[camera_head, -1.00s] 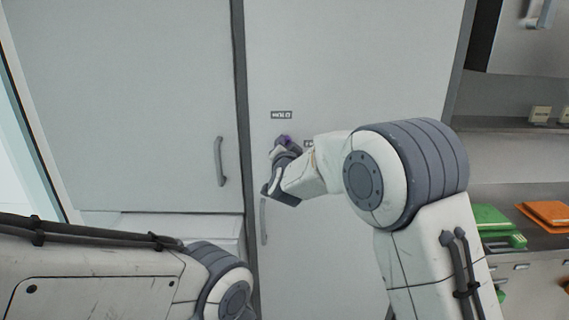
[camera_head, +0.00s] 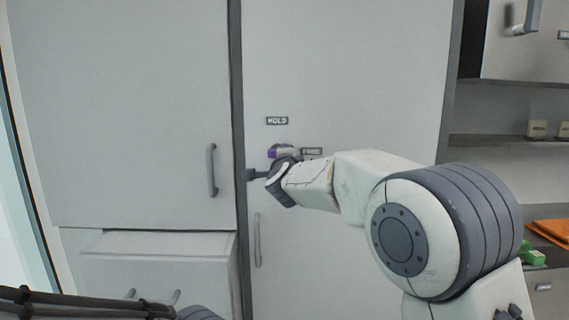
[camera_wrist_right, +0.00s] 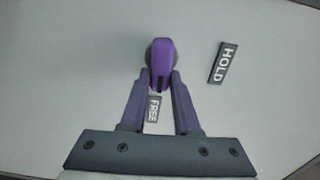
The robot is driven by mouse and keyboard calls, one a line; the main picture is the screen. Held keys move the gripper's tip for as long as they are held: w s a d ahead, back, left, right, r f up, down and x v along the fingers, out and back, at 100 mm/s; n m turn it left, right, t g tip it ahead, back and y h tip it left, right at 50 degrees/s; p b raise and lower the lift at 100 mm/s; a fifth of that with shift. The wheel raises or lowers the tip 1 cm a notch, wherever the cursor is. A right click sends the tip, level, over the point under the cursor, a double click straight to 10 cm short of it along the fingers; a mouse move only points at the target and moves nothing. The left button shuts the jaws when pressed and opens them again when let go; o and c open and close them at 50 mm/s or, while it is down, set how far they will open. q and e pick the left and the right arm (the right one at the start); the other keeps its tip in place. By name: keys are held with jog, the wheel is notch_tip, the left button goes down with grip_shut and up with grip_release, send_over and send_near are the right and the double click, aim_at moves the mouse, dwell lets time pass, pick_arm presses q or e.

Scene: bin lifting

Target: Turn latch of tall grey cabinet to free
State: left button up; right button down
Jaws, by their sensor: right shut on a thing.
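The tall grey cabinet (camera_head: 340,70) fills the middle of the head view. Its small purple latch (camera_head: 273,154) sits on the door, between a HOLD plate (camera_head: 277,121) above and a FREE plate (camera_head: 311,151) to its right. My right gripper (camera_head: 278,166) is at the latch and partly covers it. In the right wrist view, my right gripper (camera_wrist_right: 162,82) is shut on the purple latch (camera_wrist_right: 162,60), a finger on each side. There the latch's lower end points towards the FREE plate (camera_wrist_right: 153,108); the HOLD plate (camera_wrist_right: 223,63) is off right. My left gripper is out of view.
A vertical handle (camera_head: 257,240) is on the cabinet door below the latch. A neighbouring grey door with its handle (camera_head: 211,170) and a drawer front (camera_head: 160,255) are at left. Shelves (camera_head: 500,140) and a counter with orange (camera_head: 550,231) and green items are at right.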

jog(key=shift+m, duration=0.4)
jog(key=shift+f, duration=0.1)
jog(key=c, duration=0.6)
grip_release()
jog(key=shift+d, duration=0.1)
jog(key=shift+c, duration=0.2)
jog(key=s+b, duration=0.2)
jog(key=s, duration=0.8)
jog(key=shift+s+b, duration=0.25)
jog(key=shift+b, duration=0.1)
jog(key=shift+f, duration=0.1)
